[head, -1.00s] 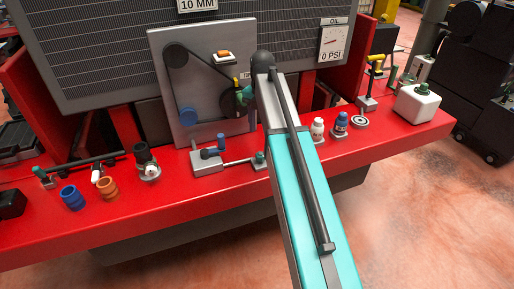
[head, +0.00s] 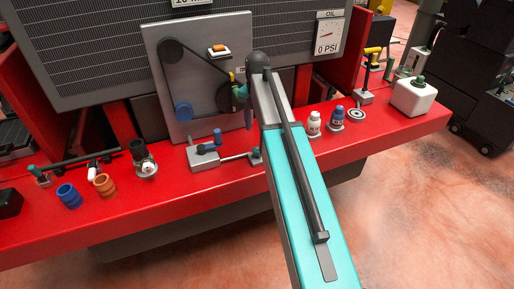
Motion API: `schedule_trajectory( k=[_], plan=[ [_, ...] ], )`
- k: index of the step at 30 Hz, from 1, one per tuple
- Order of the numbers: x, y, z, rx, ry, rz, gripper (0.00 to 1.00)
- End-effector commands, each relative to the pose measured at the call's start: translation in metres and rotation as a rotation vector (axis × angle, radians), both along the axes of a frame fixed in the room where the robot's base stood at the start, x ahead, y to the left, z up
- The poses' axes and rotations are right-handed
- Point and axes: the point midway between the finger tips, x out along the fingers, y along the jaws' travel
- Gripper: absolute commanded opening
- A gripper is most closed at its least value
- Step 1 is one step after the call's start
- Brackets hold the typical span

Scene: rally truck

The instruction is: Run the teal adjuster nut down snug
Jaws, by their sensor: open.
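A grey plate (head: 155,65) stands upright against the grille, with a dark belt around pulleys, one of them blue (head: 183,112). A small teal part (head: 240,91), which looks like the adjuster nut, sits at the plate's right side below a yellow piece (head: 232,76). My arm crosses the middle of the view and covers the area just right of it. My gripper (head: 248,115) shows only as a grey sliver beside the teal part. It is open; its fingertips are mostly hidden. I cannot tell whether it touches the nut.
The red bumper shelf (head: 220,185) holds a grey block with a rod (head: 204,156), blue (head: 69,196) and orange (head: 104,185) rings, white (head: 314,124) and blue (head: 337,118) bottles, and a white jug (head: 413,97). An oil gauge (head: 328,37) reads 0 PSI.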

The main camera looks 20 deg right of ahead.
Motion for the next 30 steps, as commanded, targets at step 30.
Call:
schedule_trajectory(
  k=[30],
  plan=[
    [0.000,-0.001,-0.097,0.000,0.001,-0.001,0.50]
  ],
)
